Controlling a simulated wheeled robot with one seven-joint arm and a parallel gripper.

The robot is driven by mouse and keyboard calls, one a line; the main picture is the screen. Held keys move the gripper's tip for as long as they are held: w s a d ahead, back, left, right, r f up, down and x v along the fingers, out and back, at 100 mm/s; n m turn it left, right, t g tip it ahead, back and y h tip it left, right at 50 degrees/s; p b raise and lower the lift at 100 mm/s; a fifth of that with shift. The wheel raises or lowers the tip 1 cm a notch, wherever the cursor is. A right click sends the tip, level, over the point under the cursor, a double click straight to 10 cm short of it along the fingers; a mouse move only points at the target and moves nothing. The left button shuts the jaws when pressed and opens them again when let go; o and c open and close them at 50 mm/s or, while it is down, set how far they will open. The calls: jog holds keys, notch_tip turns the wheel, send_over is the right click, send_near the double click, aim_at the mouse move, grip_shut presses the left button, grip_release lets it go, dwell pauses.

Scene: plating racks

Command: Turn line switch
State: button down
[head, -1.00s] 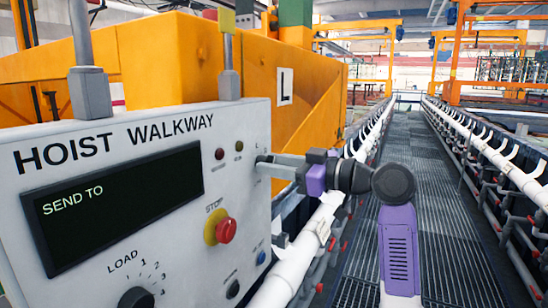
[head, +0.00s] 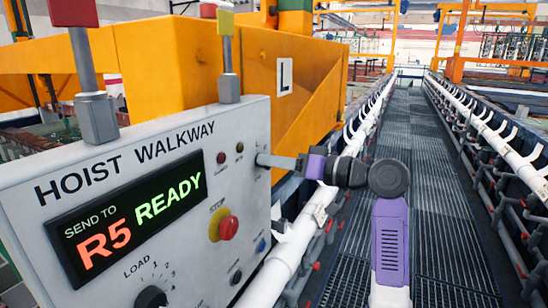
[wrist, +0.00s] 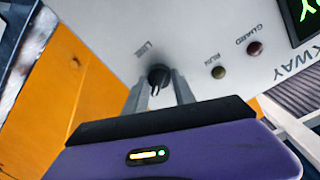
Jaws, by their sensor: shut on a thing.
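The line switch (wrist: 158,75) is a small black knob under the printed word LINE on the white HOIST WALKWAY panel (head: 140,150). In the wrist view my gripper (wrist: 158,88) is shut on the knob, one grey finger on each side. In the head view my gripper (head: 262,160) reaches the panel's upper right edge from the right, and its fingers hide the switch there. The panel display (head: 125,215) reads SEND TO, with R5 in red and READY in green.
The panel also has a red stop button (head: 228,228) on a yellow collar, a black LOAD dial (head: 151,298), and dark RUN (wrist: 218,72) and GUARD (wrist: 255,48) lamps. An orange hoist frame (head: 190,70) stands behind. A grated walkway (head: 410,150) runs away between white pipes.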

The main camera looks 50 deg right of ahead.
dwell(0.4)
jog(key=c, duration=1)
grip_release()
jog(key=shift+c, duration=0.2)
jog(key=b+v, duration=0.2)
jog(key=v, duration=0.5)
jog(key=shift+s, duration=0.4)
jog(key=shift+d, duration=0.1)
